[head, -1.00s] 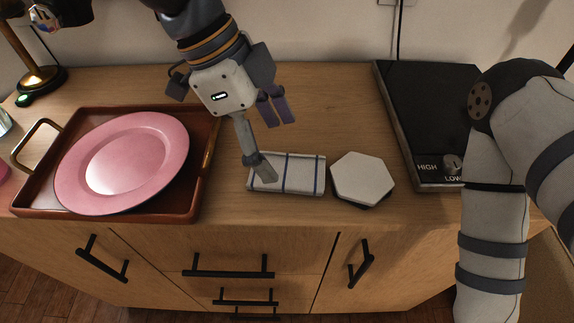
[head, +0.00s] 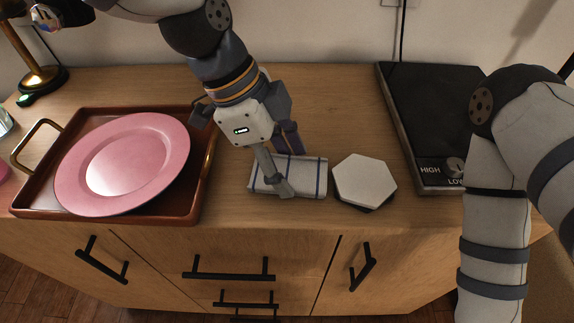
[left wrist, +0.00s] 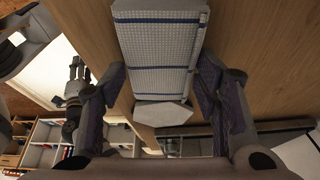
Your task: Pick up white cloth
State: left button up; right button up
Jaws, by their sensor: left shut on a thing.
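The white cloth (head: 312,178), folded flat with blue stripes, lies on the wooden cabinet top between the tray and the hexagonal piece. My left gripper (head: 287,170) is shut on the white cloth, one finger at its front edge and the other at its back edge. In the left wrist view the cloth (left wrist: 160,50) sits between the two fingers. My right arm crosses the right side of the head view, its gripper out of that frame. A small dark gripper (left wrist: 76,68), which looks like my right one, shows in the left wrist view; its opening is unclear.
A white hexagonal piece (head: 364,181) lies close to the right of the cloth. A black hot plate (head: 425,110) stands further right. A brown tray (head: 190,203) bearing a pink plate (head: 155,145) is on the left. The cabinet's front edge is near the cloth.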

aim_at(300, 171)
pick_arm(q)
notch_tip(300, 171, up, 4)
jog(key=shift+s+f, duration=0.1)
jog(key=s+d+r+p, duration=0.1)
jog(key=s+d+r, duration=0.3)
jog(key=s+r, duration=0.5)
jog(key=s, duration=0.4)
jog(key=shift+s, duration=0.15)
pick_arm(e)
jog(key=shift+w+r+t, duration=0.5)
jog(key=shift+w+r, duration=0.45)
jog(key=shift+w, duration=0.1)
pick_arm(q)
jog(key=shift+d+r, duration=0.1)
jog(key=shift+o, duration=1)
jog(key=shift+c, duration=0.5)
